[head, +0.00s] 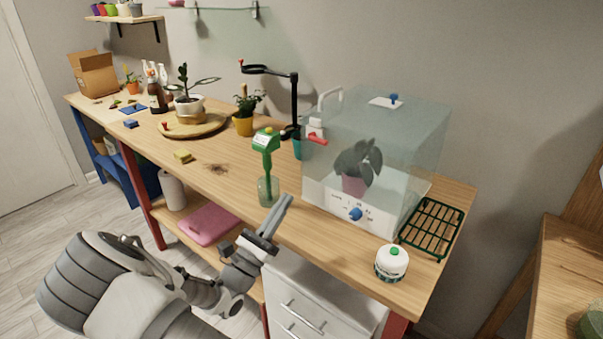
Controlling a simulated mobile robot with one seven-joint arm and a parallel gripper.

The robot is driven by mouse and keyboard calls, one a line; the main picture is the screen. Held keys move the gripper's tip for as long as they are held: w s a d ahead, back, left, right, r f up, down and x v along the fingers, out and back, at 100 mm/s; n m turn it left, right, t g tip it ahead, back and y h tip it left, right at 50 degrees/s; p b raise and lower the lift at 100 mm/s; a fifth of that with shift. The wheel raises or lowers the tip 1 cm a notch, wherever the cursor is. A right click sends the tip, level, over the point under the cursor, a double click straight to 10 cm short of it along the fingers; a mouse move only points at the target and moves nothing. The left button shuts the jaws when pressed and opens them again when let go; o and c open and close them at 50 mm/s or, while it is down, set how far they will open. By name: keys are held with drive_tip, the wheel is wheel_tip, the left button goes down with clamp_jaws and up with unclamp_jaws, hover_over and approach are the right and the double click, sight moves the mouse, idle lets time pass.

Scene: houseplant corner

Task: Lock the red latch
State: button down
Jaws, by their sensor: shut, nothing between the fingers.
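The red latch (318,139) is a small red piece at the left side of the clear propagator box (400,130), below a small white part. It is too small to tell whether it is locked. The box has a white base with a blue knob (355,214) and a potted plant (354,168) inside. My gripper (289,198) is shut and empty, over the bench's front edge, to the lower left of the box. It is apart from the latch, with a green-topped spray bottle (267,165) standing beside its tips.
A white jar (391,262) and a green rack (433,227) lie right of my gripper. A yellow pot (243,124) and a black ring stand (294,100) are behind the bottle. The middle-left of the wooden bench (215,150) is mostly clear.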

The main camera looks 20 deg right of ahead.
sight(319, 140)
drive_tip(key=x, duration=1.3)
drive_tip(key=shift+d, duration=0.2)
